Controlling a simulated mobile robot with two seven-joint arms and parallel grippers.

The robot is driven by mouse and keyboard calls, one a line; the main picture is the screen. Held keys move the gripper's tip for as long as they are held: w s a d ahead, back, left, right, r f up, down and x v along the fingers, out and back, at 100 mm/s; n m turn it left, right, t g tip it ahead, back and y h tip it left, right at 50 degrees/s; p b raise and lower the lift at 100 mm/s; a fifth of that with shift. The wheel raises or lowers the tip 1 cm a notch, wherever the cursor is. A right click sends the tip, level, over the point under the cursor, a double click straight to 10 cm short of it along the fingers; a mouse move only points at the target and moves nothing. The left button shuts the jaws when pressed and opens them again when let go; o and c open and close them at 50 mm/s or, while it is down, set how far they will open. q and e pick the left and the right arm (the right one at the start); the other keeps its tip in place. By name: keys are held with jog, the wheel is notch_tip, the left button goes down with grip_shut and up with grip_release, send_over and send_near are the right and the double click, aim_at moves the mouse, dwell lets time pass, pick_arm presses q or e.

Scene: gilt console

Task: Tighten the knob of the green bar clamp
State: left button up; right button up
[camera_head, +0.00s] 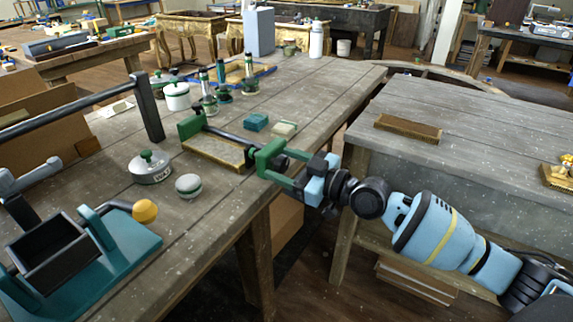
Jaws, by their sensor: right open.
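The green bar clamp (268,158) lies at the right edge of the workbench. Its far green jaw is at the back left, and a dark bar runs between the jaws. A gilt-edged wooden piece (214,151) lies beside and under the bar. A small dark knob (281,163) shows at the clamp's near right end. My right gripper (292,168) reaches in from the right, open, with its fingers around or just beside the knob. I cannot tell whether they touch it. My left gripper is not in view.
On the bench stand a wax tin (150,167), a small round grey-lidded pot (188,186), teal and pale blocks (256,122), a white jar (177,97) and several bottles. A teal tool with a yellow ball (145,211) is at front left. A second bench (470,130) stands right, across a gap.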

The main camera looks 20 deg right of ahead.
jog(key=c, duration=1)
jog(key=m, duration=0.2)
jog(key=shift+m+b, duration=0.3)
jog(key=shift+m, duration=0.9)
jog(key=o, duration=1)
jog(key=b+v, duration=0.1)
jog(key=v, duration=0.7)
jog(key=shift+b, duration=0.35)
